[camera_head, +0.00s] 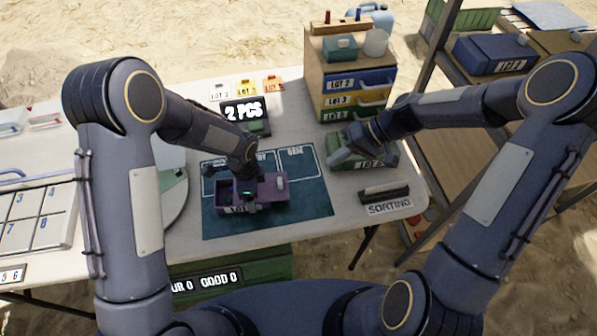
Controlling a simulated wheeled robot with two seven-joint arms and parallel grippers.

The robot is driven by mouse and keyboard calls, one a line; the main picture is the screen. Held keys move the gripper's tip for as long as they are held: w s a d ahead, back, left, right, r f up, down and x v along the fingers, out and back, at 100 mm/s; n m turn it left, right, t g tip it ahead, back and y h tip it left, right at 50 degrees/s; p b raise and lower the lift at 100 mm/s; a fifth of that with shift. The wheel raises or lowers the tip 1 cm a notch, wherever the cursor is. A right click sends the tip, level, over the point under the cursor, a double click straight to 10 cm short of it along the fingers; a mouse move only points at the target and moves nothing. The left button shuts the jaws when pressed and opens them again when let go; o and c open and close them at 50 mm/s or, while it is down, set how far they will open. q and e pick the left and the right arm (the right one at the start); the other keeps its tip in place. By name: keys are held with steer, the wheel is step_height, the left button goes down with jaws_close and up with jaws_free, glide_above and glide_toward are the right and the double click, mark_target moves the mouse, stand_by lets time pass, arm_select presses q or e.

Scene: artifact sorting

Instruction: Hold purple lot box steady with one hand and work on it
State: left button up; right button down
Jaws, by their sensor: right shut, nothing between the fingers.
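The purple lot box (273,190) lies on the dark teal mat (310,207) on the white table, with an open compartment at its left end and a label on its front. My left gripper (247,193) reaches down onto the middle of the box. Its fingers are dark and small against the box, so I cannot tell whether they grip it. My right gripper (340,157) is shut and empty, at the left part of a green lot box (376,162) right of the mat. I cannot tell whether it touches that box.
A drawer cabinet (314,82) with blue, yellow and green lot drawers stands behind the green box. A dark tray by a SORTING sign (389,208) lies at the front right. A numbered grid case (30,219) lies at the left. The mat's right part is clear.

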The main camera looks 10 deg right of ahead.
glide_toward(283, 184)
steer(key=f, duration=0.3)
steer(key=shift+s+a+f+m, duration=0.25)
steer(key=shift+a+f+m, duration=0.05)
steer(key=shift+a+f, duration=0.1)
steer(key=shift+a+r, duration=0.15)
steer(key=shift+a, duration=1.6)
